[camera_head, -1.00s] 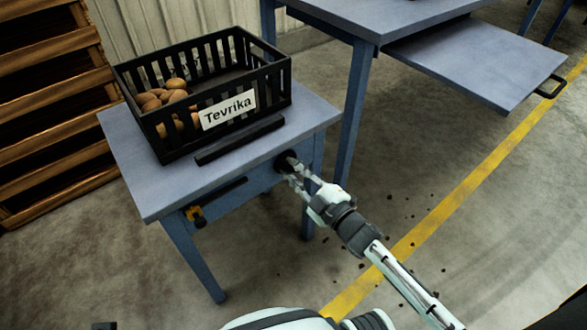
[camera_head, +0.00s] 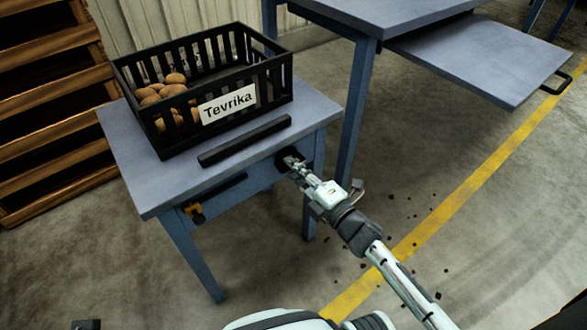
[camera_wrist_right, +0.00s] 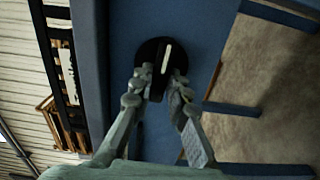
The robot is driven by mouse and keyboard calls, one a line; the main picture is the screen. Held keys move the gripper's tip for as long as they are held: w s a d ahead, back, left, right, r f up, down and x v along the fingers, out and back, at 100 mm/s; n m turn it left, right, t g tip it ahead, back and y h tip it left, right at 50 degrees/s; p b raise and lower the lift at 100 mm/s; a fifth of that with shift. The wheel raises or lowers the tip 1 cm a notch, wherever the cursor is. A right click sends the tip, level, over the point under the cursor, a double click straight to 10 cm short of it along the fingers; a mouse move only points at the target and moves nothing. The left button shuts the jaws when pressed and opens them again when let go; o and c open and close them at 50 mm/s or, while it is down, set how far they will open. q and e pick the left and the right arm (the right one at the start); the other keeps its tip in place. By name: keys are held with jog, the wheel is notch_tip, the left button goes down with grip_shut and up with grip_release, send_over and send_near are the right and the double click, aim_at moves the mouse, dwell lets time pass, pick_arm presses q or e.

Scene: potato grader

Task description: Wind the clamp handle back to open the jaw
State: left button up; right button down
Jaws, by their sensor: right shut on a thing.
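The clamp handle is a round black knob on the front side of the small blue table; it shows in the right wrist view (camera_wrist_right: 152,52) with a white line on its face. My right gripper (camera_head: 289,164) is shut on the knob, with one finger on each side of it in the right wrist view (camera_wrist_right: 158,78). The fingers partly hide the knob in the head view. The jaw looks to be the black bar (camera_head: 245,140) lying on the tabletop, with a narrow gap between it and the black crate (camera_head: 272,93). My left gripper is not in view.
The crate has a "Tevrika" label (camera_head: 228,103) and holds several potatoes (camera_head: 170,90). A yellow and black part (camera_head: 195,213) hangs under the table's front left. A taller blue table (camera_head: 340,15) stands behind, with a shelf (camera_head: 475,55). Wooden slats (camera_head: 50,95) stand at left.

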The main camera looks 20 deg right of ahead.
dwell(0.4)
jog(key=c, duration=1.5)
grip_release()
jog(key=v, duration=1.2)
